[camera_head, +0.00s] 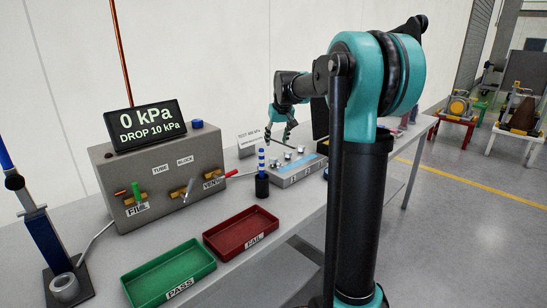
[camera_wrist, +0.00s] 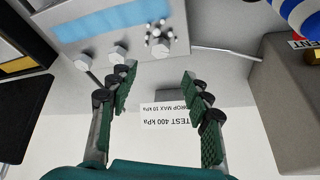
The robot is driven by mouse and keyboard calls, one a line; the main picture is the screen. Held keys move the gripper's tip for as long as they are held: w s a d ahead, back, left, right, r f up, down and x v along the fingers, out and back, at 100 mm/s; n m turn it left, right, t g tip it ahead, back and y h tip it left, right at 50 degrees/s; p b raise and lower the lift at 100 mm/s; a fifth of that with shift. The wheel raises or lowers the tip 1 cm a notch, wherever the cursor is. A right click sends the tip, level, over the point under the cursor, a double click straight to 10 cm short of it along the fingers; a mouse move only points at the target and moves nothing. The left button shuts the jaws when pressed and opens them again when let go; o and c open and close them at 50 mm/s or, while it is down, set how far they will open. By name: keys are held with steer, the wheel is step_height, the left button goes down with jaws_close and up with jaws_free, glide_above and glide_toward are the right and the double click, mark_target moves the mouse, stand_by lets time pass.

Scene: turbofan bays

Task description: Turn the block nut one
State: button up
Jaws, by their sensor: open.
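The grey block (camera_head: 288,178) with a blue top stands on the bench, and its front face carries small number labels. Silver nuts sit along its far side. In the wrist view the block (camera_wrist: 70,35) shows two plain hex nuts (camera_wrist: 117,55) and one nut ringed by small pale knobs (camera_wrist: 157,42). The ringed nut is nearest the gauge box side; the wrist view shows no number to confirm which is nut one. My gripper (camera_head: 280,134) is open and empty, above and behind the block. Its fingers (camera_wrist: 158,76) point toward the nuts, apart from them.
A gauge box (camera_head: 165,170) with levers and a 0 kPa display stands left of the block. A dark holder (camera_head: 262,187) with a blue-and-white striped piece stands between them. Green (camera_head: 150,275) and red (camera_head: 222,240) trays lie in front. A test card (camera_wrist: 170,124) stands behind.

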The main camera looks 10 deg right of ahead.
mark_target(273, 158)
steer(key=x, duration=1)
steer(key=shift+f, duration=0.15)
steer(key=shift+c, duration=0.5)
jaws_close()
steer(key=m+h, duration=0.1)
steer(key=m, duration=0.2)
steer(key=m+h, duration=0.1)
steer(key=m, duration=0.2)
steer(key=shift+w+a+h, duration=0.1)
steer(key=shift+a+h, duration=0.05)
steer(key=shift+h, duration=0.15)
steer(key=m+h, duration=0.1)
steer(key=m, duration=0.2)
steer(key=m+g, duration=0.1)
steer(key=m, duration=0.2)
steer(key=shift+w+a+m+g+h, duration=0.1)
steer(key=shift+m+g+h, duration=0.2)
steer(key=shift+h, duration=0.1)
